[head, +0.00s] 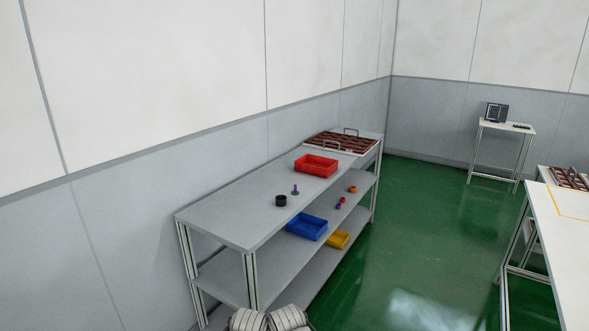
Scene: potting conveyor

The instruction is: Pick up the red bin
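The red bin (316,165) is a shallow open box. It sits on the top of a grey shelving table (232,221), towards the table's far end. It looks empty and nothing touches it. Neither gripper shows in the head view. Two pale rounded shapes at the bottom edge look like parts of my own body.
A black pot (281,201) and a small purple and green item (295,190) stand nearer on the top. A brown tray with handles (341,142) lies beyond the bin. A blue bin (307,226) and yellow bin (338,239) are on lower shelves.

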